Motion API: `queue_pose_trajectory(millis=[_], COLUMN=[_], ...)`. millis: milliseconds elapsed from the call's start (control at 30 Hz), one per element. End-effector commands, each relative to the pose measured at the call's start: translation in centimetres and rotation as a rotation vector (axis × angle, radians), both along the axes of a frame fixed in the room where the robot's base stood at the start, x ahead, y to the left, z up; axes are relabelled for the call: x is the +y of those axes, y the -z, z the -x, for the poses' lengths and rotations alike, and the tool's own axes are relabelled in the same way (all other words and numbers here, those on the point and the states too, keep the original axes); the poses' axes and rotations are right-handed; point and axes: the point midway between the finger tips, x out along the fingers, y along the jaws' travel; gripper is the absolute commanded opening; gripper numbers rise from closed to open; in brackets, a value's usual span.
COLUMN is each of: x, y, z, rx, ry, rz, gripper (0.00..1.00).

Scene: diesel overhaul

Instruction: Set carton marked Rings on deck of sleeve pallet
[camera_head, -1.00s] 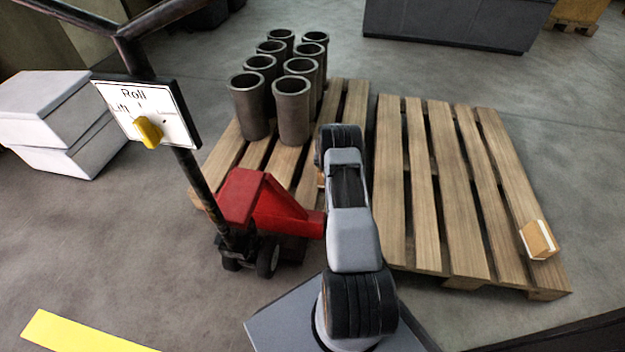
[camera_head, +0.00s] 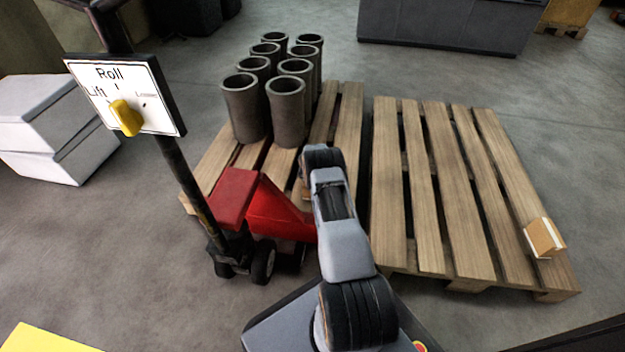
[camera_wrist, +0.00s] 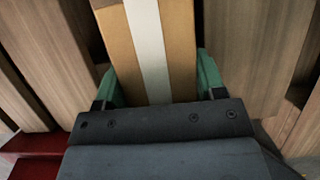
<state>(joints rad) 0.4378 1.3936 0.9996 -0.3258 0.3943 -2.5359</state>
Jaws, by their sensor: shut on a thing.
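My gripper (camera_wrist: 157,80) is shut on a brown carton (camera_wrist: 180,45) with a white band, held between its green fingers in the wrist view. No marking can be read on it. Wooden slats lie beneath and on both sides of the carton; I cannot tell whether it touches them. In the head view my arm hides the gripper and most of the carton. The arm reaches over the near part of the sleeve pallet (camera_head: 347,125), whose deck carries several dark metal sleeves (camera_head: 285,115) toward the back and left.
A red pallet jack (camera_head: 240,195) with a Roll/Lift sign (camera_head: 150,95) stands at the sleeve pallet's near left. A second pallet (camera_head: 430,190) on the right holds a small carton (camera_head: 543,237) at its right edge. White boxes (camera_head: 45,125) stand far left.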

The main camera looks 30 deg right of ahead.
Motion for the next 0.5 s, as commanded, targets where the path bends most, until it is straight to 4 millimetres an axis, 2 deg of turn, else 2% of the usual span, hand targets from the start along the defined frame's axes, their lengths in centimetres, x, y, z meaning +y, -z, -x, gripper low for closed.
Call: queue_pose_trajectory(millis=[267, 300, 500], x=[-0.02, 0.00, 0.00], y=[0.16, 0.24, 0.12], z=[-0.03, 0.00, 0.02], rx=[-0.001, 0.000, 0.000], ry=[0.000, 0.000, 0.000], rz=[0.001, 0.000, 0.000], gripper=[0.33, 0.65, 0.84])
